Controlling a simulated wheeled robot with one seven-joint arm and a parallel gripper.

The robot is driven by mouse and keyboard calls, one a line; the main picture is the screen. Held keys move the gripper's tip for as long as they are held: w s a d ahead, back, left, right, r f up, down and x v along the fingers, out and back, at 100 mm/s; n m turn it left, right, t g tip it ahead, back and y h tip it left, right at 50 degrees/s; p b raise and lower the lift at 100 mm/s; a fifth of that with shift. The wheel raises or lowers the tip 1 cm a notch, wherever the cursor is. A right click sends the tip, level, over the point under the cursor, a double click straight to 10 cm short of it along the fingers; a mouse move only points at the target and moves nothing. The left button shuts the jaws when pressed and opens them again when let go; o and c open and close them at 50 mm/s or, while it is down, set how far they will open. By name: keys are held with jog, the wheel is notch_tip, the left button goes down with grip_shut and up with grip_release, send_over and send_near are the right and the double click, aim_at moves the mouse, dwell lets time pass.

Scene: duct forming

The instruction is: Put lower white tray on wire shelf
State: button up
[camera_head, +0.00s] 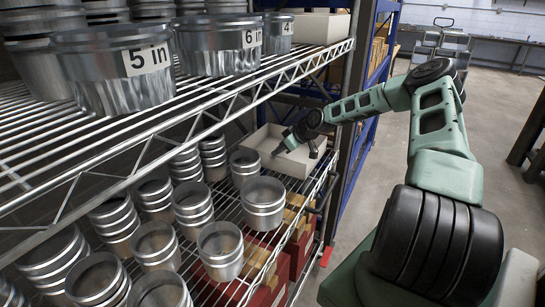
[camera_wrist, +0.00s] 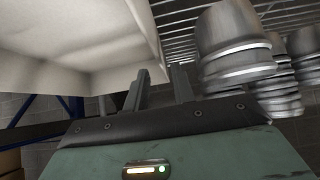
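The lower white tray (camera_head: 262,162) is a shallow open box on the lower wire shelf, at its right end in the head view. It also fills the upper left of the wrist view (camera_wrist: 70,65). The wire shelf (camera_head: 262,92) above carries large ducts and another white tray (camera_head: 313,30).
Stacks of metal duct rings (camera_head: 264,203) stand close to the tray on the lower shelf; some also show in the wrist view (camera_wrist: 235,45). A dark shelf post (camera_head: 352,95) stands close to my arm. Red boxes lie beneath. The floor to the right is open.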

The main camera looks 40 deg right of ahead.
jog(key=v, duration=0.6)
jog(key=shift+s+r+b, duration=0.15)
jog(key=shift+b, duration=0.2)
